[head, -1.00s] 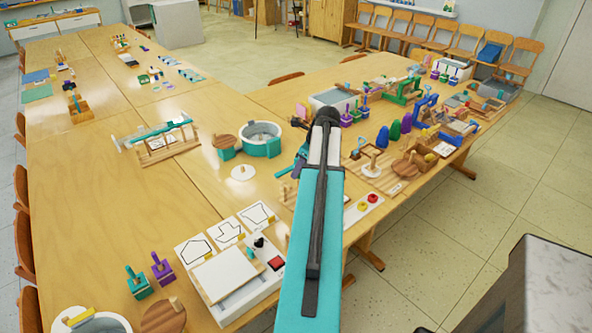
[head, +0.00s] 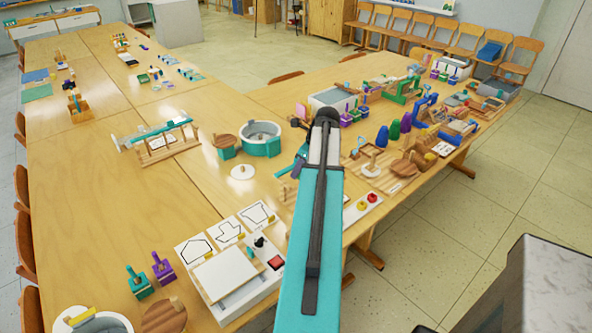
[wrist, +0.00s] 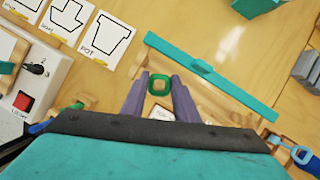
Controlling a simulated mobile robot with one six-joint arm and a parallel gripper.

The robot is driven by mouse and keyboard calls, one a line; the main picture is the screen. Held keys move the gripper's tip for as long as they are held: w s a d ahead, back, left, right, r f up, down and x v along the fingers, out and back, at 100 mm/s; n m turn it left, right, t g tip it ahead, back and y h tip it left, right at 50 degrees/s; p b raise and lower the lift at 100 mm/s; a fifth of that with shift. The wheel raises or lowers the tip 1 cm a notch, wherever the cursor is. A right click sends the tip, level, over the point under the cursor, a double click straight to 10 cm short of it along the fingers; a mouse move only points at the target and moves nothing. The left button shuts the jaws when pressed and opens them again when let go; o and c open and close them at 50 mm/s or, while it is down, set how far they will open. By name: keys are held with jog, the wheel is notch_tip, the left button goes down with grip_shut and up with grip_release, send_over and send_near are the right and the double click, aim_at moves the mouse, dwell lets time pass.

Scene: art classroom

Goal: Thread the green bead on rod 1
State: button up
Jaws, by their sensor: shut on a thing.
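In the wrist view my gripper (wrist: 159,88) is shut on the green bead (wrist: 159,76), a squarish ring with an open centre. Its two purple-grey fingers press on either side of it. Wooden parts and a white label (wrist: 160,114) show just beyond and below the fingers. I cannot tell which part, if any, is rod 1, or whether the bead touches a rod. In the head view my own arm hides the gripper's jaws and the bead. Short wooden pegs (head: 286,192) stand just left of the arm.
A long teal bar (wrist: 210,74) lies diagonally beyond the fingers. Shape cards (wrist: 66,18) and a white box with a red button (wrist: 22,101) are to the left. Bare tabletop (wrist: 245,60) shows at right. In the head view a white strip with knobs (head: 362,204) is right of the arm.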

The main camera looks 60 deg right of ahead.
jog(key=shift+f+p, duration=0.9)
jog(key=shift+f, duration=0.6)
dwell(4.8)
jog(key=o, duration=1.1)
jog(key=shift+b+v, duration=0.3)
jog(key=shift+v, duration=1)
jog(key=shift+b+v, duration=1)
jog(key=shift+v, duration=4.65)
